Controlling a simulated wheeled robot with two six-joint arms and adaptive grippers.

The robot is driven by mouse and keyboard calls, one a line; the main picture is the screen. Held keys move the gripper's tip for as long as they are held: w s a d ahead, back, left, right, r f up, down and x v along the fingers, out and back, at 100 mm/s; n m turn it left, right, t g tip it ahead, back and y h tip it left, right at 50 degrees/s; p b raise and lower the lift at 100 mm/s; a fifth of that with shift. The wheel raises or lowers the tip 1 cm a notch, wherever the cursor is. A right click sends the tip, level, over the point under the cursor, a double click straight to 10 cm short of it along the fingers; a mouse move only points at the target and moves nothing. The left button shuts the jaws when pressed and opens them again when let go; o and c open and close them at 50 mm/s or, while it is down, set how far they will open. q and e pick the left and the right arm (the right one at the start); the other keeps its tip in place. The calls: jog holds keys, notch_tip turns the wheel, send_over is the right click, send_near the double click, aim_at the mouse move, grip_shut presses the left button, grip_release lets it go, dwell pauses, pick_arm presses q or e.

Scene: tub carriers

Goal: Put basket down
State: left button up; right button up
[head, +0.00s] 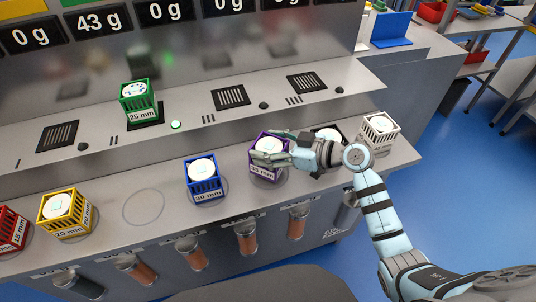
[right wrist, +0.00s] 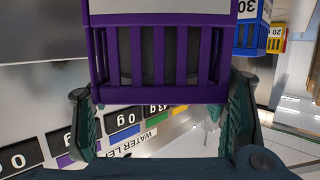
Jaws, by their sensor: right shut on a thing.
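My right gripper (head: 272,152) is shut on the purple basket (head: 266,174), with a finger on each side of it. The basket holds a white round tub and has a white label on its front. It is upright over a ring mark on the lower front ledge; I cannot tell whether its base touches the ledge. In the right wrist view the purple basket (right wrist: 160,92) fills the space between the fingers (right wrist: 160,110). My left gripper is in neither view.
A green basket (head: 136,104) sits on a grille of the upper shelf; other grilles (head: 231,97) are bare. Blue (head: 204,188), yellow (head: 66,224), red (head: 12,234) and white (head: 378,136) baskets stand along the lower ledge. One ring (head: 143,207) there is empty. A dark basket is partly hidden behind my right wrist.

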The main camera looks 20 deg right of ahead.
notch_tip(320, 180, down, 2)
jog(key=shift+f, duration=0.1)
jog(key=o, duration=1.7)
jog(key=p+v, duration=0.1)
jog(key=v, duration=1.1)
